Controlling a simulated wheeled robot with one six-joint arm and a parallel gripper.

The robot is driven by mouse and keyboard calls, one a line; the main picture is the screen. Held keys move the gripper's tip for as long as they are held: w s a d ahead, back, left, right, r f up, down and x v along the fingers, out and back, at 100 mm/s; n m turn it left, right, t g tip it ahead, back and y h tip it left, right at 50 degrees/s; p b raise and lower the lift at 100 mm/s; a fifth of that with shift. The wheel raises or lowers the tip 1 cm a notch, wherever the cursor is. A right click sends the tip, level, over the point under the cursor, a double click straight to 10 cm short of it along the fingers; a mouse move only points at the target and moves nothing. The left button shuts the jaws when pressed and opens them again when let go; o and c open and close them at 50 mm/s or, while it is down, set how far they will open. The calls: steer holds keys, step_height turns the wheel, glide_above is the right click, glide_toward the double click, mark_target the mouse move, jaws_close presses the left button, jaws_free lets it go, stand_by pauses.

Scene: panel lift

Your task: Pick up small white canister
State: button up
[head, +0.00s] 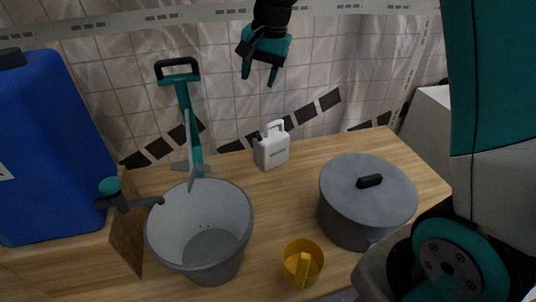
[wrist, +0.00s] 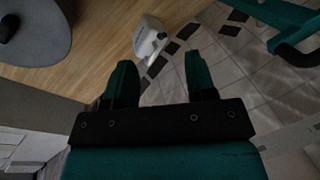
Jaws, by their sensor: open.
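The small white canister (head: 271,149) stands upright at the back edge of the wooden table, near the tiled wall. It has a handle on top, a dark spout cap and dark lettering on its side. It also shows in the wrist view (wrist: 149,38), ahead of the fingers and slightly above the gap between them. My gripper (head: 260,76) is above the canister in the head view, with its two teal fingers apart and pointing down. In the wrist view my gripper (wrist: 158,82) is open and empty. It does not touch the canister.
A grey lidded pot (head: 347,215) stands to the right and a grey bucket (head: 222,262) to the left. A yellow cup (head: 292,262) is near the front. A teal-handled tool (head: 188,100) stands behind the bucket. A blue container (head: 50,150) is far left. Bare table (head: 285,205) lies before the canister.

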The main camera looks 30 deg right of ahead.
steer(key=w+d+f+m+h+b, duration=0.1)
steer(key=w+d+f+m+b, duration=0.1)
steer(key=w+d+f+m, duration=0.8)
steer(key=n+p, duration=0.2)
steer(key=p, duration=0.1)
glide_above(272, 123)
steer(key=s, duration=0.1)
steer(key=f, duration=0.9)
steer(key=shift+d+f, duration=0.25)
steer(key=shift+f, duration=0.1)
steer(key=shift+w+a+f+p, duration=0.15)
steer(key=shift+f+p, duration=0.1)
steer(key=shift+f, duration=0.7)
steer(key=shift+w+f+p, duration=0.2)
steer(key=shift+f+p, duration=0.05)
steer(key=shift+f, duration=0.65)
steer(key=shift+w+a+f+p, duration=0.15)
steer(key=shift+f+p, duration=0.1)
steer(key=shift+f, duration=0.7)
jaws_close()
steer(key=shift+r, duration=0.1)
